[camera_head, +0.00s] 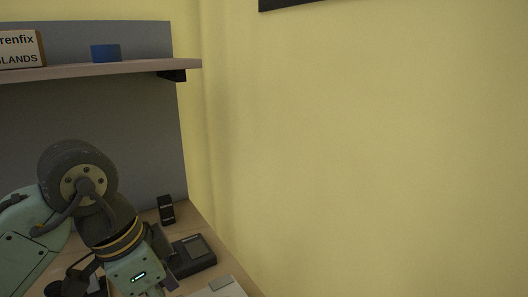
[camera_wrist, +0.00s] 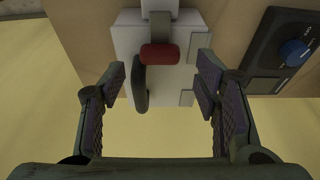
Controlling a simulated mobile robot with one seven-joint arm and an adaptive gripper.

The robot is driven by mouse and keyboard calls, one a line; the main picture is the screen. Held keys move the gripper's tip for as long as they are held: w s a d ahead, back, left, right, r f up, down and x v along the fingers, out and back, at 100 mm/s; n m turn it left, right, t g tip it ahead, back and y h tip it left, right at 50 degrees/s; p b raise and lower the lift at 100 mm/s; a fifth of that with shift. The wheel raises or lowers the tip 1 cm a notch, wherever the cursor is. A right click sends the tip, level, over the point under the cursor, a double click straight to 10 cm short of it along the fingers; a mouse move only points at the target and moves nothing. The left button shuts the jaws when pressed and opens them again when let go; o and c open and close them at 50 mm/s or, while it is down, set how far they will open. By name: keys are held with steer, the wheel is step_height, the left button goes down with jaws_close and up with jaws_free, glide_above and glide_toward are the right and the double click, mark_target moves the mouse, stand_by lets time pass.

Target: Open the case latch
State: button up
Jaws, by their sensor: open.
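In the wrist view, a pale grey case or plate (camera_wrist: 178,86) lies at the edge of a wooden surface. A grey metal strip (camera_wrist: 160,27) with a red grip (camera_wrist: 159,54) lies along its middle; this looks like the latch. A dark, curved lever-like piece (camera_wrist: 140,88) is beside the red grip on the left. My gripper (camera_wrist: 160,80) is open, its fingers apart on either side of the pale plate, with nothing held. Whether the fingers touch the plate cannot be told. In the head view my arm hides much of the bench, and the fingertips are not clear.
A dark panel with a blue knob (camera_wrist: 293,52) is at the right in the wrist view. In the head view a dark device (camera_head: 190,254) and a small black stand (camera_head: 166,210) are on the bench (camera_head: 225,262). A shelf (camera_head: 120,69) runs above, near the yellow wall.

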steer(key=shift+p+v, duration=0.45)
steer(key=shift+v, duration=0.35)
steer(key=shift+r, duration=0.1)
steer(key=v, duration=0.3)
steer(key=shift+s+a+r, duration=0.1)
steer(key=shift+s+r, duration=0.05)
steer(key=shift+r, duration=0.15)
